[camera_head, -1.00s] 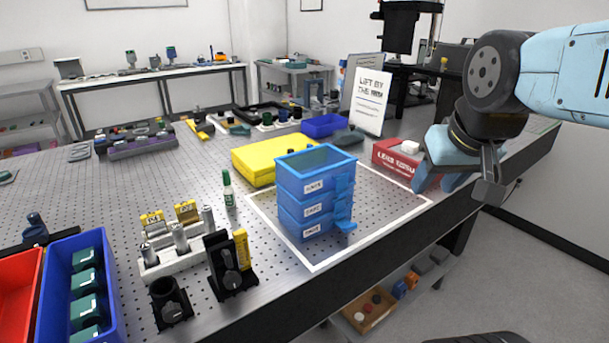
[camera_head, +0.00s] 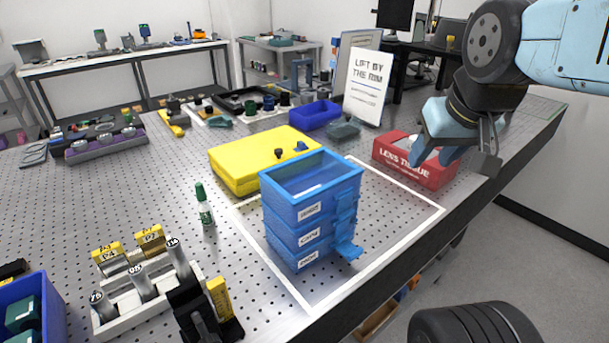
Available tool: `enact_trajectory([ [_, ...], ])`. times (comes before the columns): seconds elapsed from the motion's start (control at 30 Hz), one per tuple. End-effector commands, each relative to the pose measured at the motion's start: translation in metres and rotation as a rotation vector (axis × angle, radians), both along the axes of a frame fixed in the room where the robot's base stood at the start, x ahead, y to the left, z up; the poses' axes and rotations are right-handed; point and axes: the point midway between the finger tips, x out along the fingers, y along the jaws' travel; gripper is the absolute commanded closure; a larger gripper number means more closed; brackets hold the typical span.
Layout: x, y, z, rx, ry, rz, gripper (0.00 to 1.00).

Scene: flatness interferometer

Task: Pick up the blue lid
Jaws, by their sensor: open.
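A stack of blue boxes (camera_head: 300,224) with white labels stands upright inside a white outline on the perforated table. Its top piece has a blue rim (camera_head: 332,191) around a paler recessed middle; I cannot tell whether this is a separate lid.
A yellow case (camera_head: 232,168) lies just behind the stack. A sign reading "Lift by the rim" (camera_head: 365,87) stands further back. The outlined area right of the stack is bare.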

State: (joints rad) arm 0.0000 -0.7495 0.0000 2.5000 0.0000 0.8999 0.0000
Motion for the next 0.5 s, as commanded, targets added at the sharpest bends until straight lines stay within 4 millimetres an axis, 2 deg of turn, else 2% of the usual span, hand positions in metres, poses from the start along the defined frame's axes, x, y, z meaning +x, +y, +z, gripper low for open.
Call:
enact_trajectory([
  [0.5,0.0041,0.0,0.0002,0.014,0.007,-0.006,0.55],
])
